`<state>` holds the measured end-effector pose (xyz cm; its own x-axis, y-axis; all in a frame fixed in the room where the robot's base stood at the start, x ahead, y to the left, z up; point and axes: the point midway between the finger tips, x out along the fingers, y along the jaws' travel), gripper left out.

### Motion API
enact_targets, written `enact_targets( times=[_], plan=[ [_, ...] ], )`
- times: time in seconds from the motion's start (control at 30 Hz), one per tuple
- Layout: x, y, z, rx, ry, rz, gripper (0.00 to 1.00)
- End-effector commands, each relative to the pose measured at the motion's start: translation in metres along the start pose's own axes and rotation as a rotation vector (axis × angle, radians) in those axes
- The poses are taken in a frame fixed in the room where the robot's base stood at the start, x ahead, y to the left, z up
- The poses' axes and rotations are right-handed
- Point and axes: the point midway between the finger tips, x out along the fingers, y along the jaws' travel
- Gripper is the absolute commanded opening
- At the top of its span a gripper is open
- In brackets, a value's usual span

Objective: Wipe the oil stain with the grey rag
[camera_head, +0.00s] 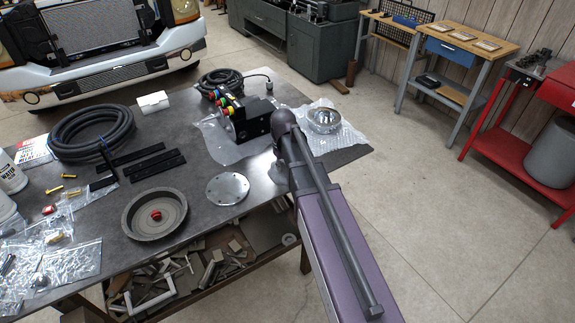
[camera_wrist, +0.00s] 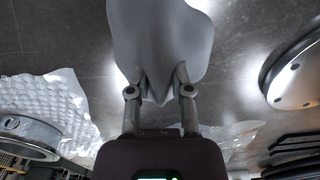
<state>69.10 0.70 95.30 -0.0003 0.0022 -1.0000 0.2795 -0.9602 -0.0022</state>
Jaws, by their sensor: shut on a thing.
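The grey rag (camera_wrist: 160,40) hangs bunched from my gripper (camera_wrist: 159,92) in the wrist view. The two fingers are shut on its pinched end, and its wide part spreads away from them over the dark tabletop. I cannot tell whether the rag touches the table. I cannot pick out the oil stain in either view; bright glare lies on the tabletop beside the rag.
Small bagged parts crowd the left.

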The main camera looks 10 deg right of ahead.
Motion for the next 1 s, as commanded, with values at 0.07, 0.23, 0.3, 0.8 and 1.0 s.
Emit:
enact_targets(
  times=[0.07,0.23,0.3,0.8,1.0],
  plan=[
    [0.000,-0.002,0.000,-0.001,0.000,0.000,0.00],
    [0.000,-0.002,0.000,0.000,0.000,0.001,0.00],
    [0.000,-0.001,0.000,0.000,0.000,0.001,0.00],
    [0.003,-0.001,-0.010,0.000,0.002,0.002,0.00],
    [0.003,-0.001,-0.011,0.000,0.004,0.002,0.00]
  ],
)
